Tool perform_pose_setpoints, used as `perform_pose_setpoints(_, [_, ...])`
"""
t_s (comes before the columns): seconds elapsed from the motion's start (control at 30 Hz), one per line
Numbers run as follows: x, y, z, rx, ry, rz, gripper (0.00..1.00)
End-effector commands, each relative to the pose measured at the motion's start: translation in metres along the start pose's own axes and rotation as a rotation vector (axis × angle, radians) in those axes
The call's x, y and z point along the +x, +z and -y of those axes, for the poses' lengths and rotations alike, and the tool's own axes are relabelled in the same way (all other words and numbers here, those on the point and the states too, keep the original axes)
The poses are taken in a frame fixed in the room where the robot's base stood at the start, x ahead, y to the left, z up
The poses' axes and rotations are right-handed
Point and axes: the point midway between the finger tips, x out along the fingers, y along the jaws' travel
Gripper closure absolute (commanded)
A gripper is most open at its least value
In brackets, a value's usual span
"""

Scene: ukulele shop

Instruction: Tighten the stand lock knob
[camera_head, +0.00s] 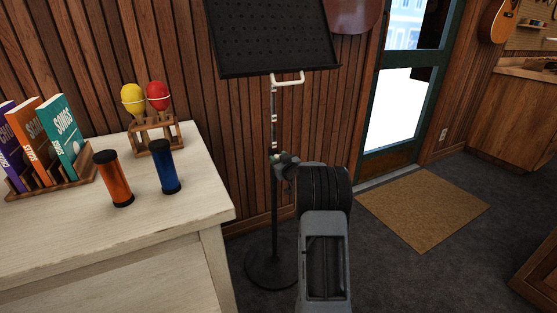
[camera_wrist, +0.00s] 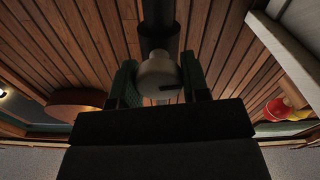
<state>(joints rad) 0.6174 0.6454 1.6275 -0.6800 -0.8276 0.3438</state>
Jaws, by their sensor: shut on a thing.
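The music stand has a black perforated desk (camera_head: 270,42), a thin pole (camera_head: 275,215) and a round black base (camera_head: 270,264). Its pole (camera_wrist: 158,15) rises behind the lock knob in the wrist view. The lock knob (camera_wrist: 158,73) is pale grey and rounded, with a dark mark low on its right side. My gripper (camera_wrist: 158,82) has its green-padded fingers on either side of the knob, shut on it. In the head view my gripper (camera_head: 284,160) is at the pole about midway up, and the knob is mostly hidden there.
A pale wooden table (camera_head: 200,218) stands left of the stand, holding songbooks (camera_head: 40,148), an orange shaker (camera_head: 115,180), a blue shaker (camera_head: 165,168) and maracas in a rack (camera_head: 158,138). A slatted wall is close behind. A doormat (camera_head: 423,208) and open floor lie right.

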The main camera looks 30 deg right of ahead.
Motion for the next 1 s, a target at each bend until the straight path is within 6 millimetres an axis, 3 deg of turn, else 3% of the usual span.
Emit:
perform_pose_setpoints(0.27, [-0.0001,-0.0035,-0.0010,0.150,-0.001,0.002,0.81])
perform_pose_setpoints(1.0, [-0.0003,-0.0012,-0.0035,0.848,0.001,0.002,0.81])
